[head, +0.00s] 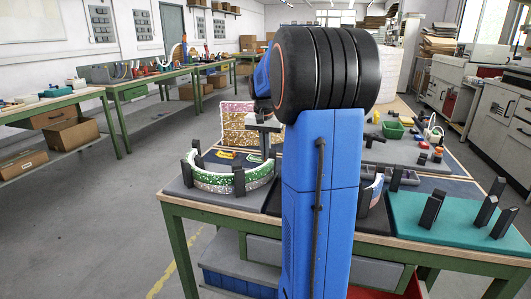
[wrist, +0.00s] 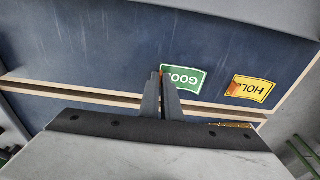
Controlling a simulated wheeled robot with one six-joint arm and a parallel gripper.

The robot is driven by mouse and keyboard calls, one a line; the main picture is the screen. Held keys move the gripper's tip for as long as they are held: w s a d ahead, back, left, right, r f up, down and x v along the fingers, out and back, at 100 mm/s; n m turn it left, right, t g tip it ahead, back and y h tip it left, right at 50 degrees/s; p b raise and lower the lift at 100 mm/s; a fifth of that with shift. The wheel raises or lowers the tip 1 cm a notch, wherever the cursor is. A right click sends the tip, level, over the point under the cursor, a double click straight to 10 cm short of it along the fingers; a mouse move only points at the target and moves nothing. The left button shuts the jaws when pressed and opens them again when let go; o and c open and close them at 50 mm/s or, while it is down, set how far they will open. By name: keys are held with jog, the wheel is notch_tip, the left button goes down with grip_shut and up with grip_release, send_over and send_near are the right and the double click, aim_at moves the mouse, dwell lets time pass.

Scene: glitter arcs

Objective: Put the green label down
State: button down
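The green label (wrist: 184,79) reads "GOOD" in white and lies over a dark blue surface in the wrist view. An orange tab shows at its left edge, between my fingertips. My gripper (wrist: 161,74) has its two dark fingers close together at that tab and appears shut on it. I cannot tell whether the label touches the surface below. In the head view my gripper (head: 266,148) is above the table behind the curved rack, and the green label (head: 254,157) shows small beneath it.
A yellow label (wrist: 251,89) reading "HOLD" lies right of the green one. Pale wooden strips (wrist: 85,93) cross the blue surface. A curved glittery green-and-white piece (head: 230,181) stands between black posts at the table's front left.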

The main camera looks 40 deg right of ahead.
jog(key=c, duration=2)
grip_release()
notch_tip(320, 180, up, 12)
jog(key=a, duration=0.1)
jog(key=shift+s, duration=0.4)
jog(key=shift+a, duration=0.1)
